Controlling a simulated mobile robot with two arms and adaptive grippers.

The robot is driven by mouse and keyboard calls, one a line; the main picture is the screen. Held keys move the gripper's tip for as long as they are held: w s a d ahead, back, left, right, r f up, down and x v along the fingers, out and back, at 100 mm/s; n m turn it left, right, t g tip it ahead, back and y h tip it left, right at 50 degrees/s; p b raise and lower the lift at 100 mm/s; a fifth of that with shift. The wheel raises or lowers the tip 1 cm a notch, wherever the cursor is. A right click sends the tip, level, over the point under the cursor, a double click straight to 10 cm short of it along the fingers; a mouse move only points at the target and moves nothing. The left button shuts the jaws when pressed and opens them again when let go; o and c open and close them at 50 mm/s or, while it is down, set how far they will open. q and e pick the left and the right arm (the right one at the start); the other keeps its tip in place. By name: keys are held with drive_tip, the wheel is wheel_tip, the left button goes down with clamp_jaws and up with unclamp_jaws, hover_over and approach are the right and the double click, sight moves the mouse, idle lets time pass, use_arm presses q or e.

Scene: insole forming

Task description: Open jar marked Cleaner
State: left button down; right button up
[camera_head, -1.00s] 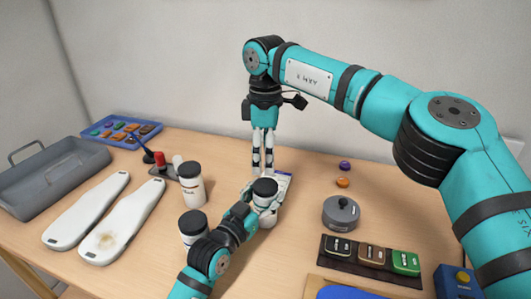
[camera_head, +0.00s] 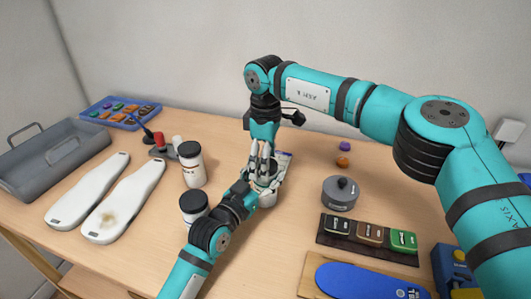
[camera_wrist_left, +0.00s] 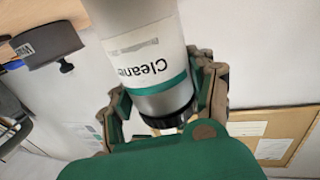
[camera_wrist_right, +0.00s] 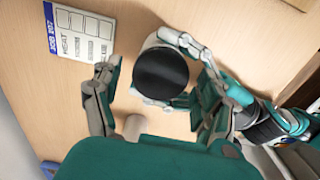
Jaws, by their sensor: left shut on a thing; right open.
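The jar marked Cleaner (camera_wrist_left: 148,55) has a white body, a teal band and a black lid (camera_wrist_right: 161,73). In the head view the jar (camera_head: 267,199) is mostly hidden by my grippers. My left gripper (camera_head: 262,186) is shut around the jar's side; its fingers also flank the jar in the left wrist view. The lid appears closed on the jar. My right gripper (camera_head: 262,158) points down from above and is open, with its fingers (camera_wrist_right: 155,92) on either side of the lid in the right wrist view. Contact with the lid cannot be told.
Two similar jars (camera_head: 191,165) (camera_head: 194,207) stand left of my left forearm. A job card (camera_wrist_right: 81,32) lies beside the held jar. A grey lidded pot (camera_head: 340,193) and a dark mat with coloured blocks (camera_head: 328,240) are at right. Two white insoles (camera_head: 88,190) lie at left.

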drive_tip(key=c, duration=1.2)
drive_tip(key=n, duration=0.3)
drive_tip(key=shift+c, duration=0.2)
drive_tip(key=o, duration=1.3)
drive_tip(key=shift+r, duration=0.1)
